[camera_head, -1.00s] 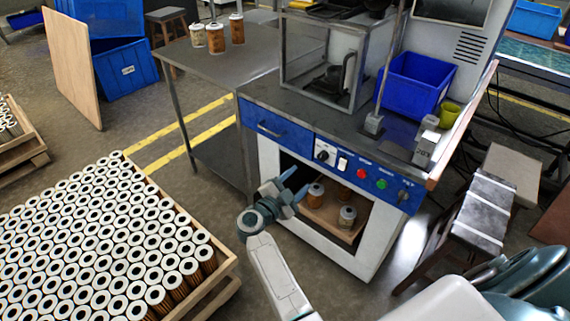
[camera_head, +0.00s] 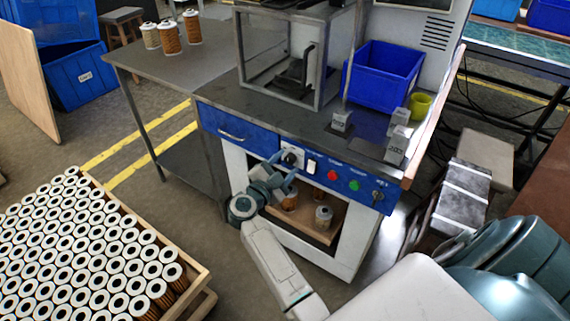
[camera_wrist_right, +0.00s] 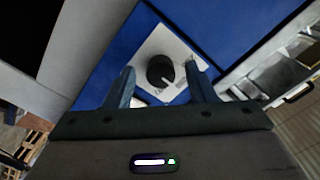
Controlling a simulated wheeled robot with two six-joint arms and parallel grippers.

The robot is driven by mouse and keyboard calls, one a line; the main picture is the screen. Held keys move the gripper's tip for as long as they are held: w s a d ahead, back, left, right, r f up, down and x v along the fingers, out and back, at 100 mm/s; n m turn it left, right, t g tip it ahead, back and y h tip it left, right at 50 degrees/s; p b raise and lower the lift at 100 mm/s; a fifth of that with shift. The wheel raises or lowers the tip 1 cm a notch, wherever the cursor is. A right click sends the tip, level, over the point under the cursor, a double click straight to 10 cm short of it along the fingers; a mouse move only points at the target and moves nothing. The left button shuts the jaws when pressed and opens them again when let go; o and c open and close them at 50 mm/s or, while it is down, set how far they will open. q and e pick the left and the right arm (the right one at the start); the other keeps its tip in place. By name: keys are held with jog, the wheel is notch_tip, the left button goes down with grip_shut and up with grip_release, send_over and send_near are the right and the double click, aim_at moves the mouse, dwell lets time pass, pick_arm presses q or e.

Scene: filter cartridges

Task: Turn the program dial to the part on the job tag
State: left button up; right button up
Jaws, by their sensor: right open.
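The program dial (camera_head: 291,158) is a black round knob on a white plate, on the machine's blue front panel. In the right wrist view the dial (camera_wrist_right: 161,71) shows a pale pointer line aimed down and slightly right. My right gripper (camera_head: 282,172) is open, its two fingers pointing at the panel. In the wrist view the dial appears between the fingertips, with a gap on both sides; I cannot tell whether they touch it. A grey block with dark marking (camera_head: 397,147) stands on the machine top; I cannot tell whether it is the job tag. My left gripper is out of view.
A white switch (camera_head: 312,165), a red button (camera_head: 331,175) and a green button (camera_head: 354,186) sit right of the dial. Below is an open bay with cartridges on a wooden board (camera_head: 318,231). A crate of filters (camera_head: 203,277) stands left. A blue bin (camera_head: 383,72) is on top.

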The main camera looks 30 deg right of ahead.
jog(key=c, duration=1)
jog(key=shift+o, duration=0.2)
